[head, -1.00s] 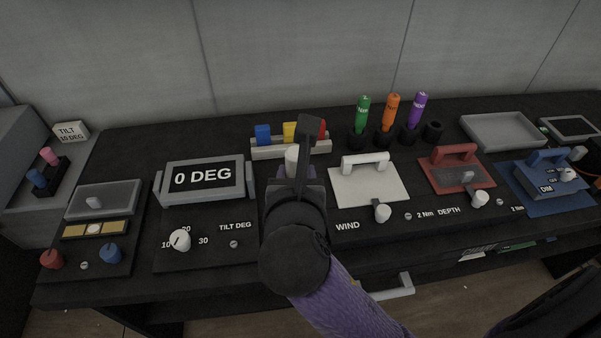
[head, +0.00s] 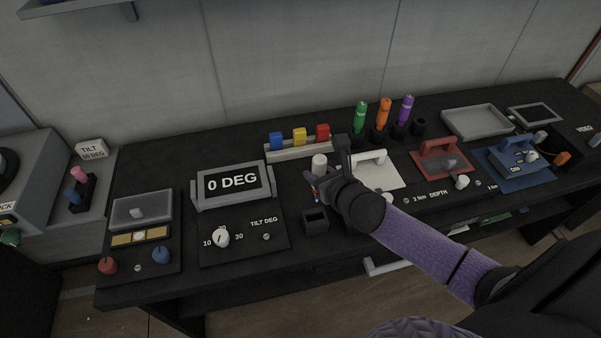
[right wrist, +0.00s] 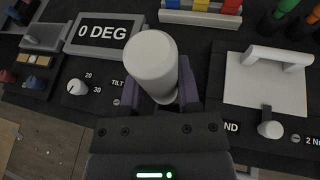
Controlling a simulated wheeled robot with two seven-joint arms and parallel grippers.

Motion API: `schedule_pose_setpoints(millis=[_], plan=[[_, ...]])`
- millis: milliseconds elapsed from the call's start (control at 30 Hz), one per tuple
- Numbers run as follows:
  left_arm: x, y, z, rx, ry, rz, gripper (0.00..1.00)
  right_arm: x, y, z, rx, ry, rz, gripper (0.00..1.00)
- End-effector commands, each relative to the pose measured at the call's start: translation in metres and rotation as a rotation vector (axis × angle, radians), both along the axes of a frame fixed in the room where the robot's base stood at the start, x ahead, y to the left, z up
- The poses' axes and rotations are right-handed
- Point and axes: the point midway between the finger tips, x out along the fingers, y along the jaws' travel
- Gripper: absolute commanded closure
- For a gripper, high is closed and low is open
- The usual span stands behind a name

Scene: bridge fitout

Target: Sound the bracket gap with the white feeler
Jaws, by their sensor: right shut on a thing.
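The white feeler (head: 319,162) shows as a thick white cylinder above the desk, in front of the rack. In the right wrist view the white feeler (right wrist: 154,62) stands between the two jaws of my right gripper (right wrist: 160,92). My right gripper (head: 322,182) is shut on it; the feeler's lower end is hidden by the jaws. Blue (head: 276,140), yellow (head: 299,136) and red (head: 322,132) pieces sit in the light rack (head: 290,152). A small black open-topped box (head: 315,221) stands below the gripper. I cannot tell which part is the bracket gap.
The 0 DEG display (head: 232,185) and tilt knob (head: 221,238) are left of the gripper. A white plate with a handle (head: 380,175) is close on the right. Green, orange and purple markers (head: 384,114) stand behind it. A grey tray (head: 476,122) is at back right.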

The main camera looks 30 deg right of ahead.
Motion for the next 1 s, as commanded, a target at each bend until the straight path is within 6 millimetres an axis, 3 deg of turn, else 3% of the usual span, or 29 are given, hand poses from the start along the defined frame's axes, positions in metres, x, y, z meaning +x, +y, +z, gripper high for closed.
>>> schedule_pose_setpoints(millis=[333, 700, 1000], plan=[[0.001, 0.003, 0.006, 0.005, -0.001, 0.000, 0.41, -0.001, 0.000, 0.002, 0.002, 0.002, -0.002, 1.00], [-0.003, 0.012, -0.043, 0.021, 0.009, -0.010, 0.41, 0.000, 0.001, -0.057, 0.003, 0.002, -0.002, 1.00], [-0.004, 0.010, -0.051, 0.018, 0.011, -0.010, 0.41, 0.000, 0.001, -0.067, 0.003, 0.001, -0.002, 1.00]])
